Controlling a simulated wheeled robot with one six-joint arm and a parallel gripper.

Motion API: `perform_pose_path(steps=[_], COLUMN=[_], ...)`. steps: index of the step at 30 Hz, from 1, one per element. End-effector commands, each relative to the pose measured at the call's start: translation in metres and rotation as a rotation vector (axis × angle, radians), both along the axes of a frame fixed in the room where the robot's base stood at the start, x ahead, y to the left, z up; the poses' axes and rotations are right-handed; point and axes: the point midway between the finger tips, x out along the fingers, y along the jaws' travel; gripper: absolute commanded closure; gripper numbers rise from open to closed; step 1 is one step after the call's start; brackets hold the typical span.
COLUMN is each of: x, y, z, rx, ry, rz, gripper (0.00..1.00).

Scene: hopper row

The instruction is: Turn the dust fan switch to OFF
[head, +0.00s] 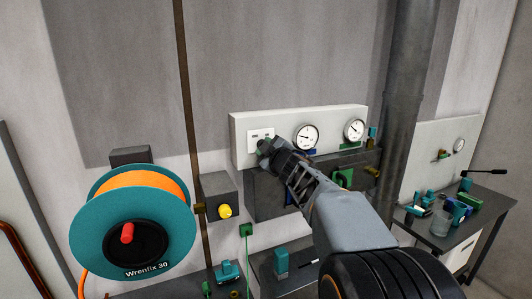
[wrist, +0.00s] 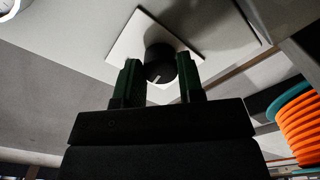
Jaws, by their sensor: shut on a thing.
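The switch is a round dark knob (wrist: 160,62) on a square white plate (wrist: 128,42) in the wrist view. A short white mark on the knob points toward the lower left of that view. My gripper (wrist: 160,72) has one green finger on each side of the knob and is shut on it. In the head view, my gripper (head: 266,147) is at the white plate (head: 255,133) on the left part of a pale panel box (head: 239,142). It hides the knob there. No ON or OFF lettering is readable.
Two round gauges (head: 306,137) (head: 354,130) sit right of the plate. A teal hose reel (head: 88,228) stands out at left, with a yellow knob box (head: 216,192) beside it. A vertical pipe (head: 404,110) and a cluttered table (head: 480,221) are at right.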

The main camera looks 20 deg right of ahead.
Motion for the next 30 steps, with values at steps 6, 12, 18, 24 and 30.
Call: perform_pose_path(steps=[6,12,18,24,30], x=[0.0,0.0,0.0,0.0001,0.0001], y=[-0.0002,-0.0003,-0.0004,-0.0003,-0.0003], z=[-0.0012,-0.0008,0.0,0.0002,0.0004], rx=[-0.177,-0.304,-0.385,-0.427,-0.44], ry=[-0.001,0.001,0.002,0.002,0.002], rz=[0.0,0.0,0.0,0.0,0.001], gripper=[0.88,0.88,0.88,0.88,0.88])
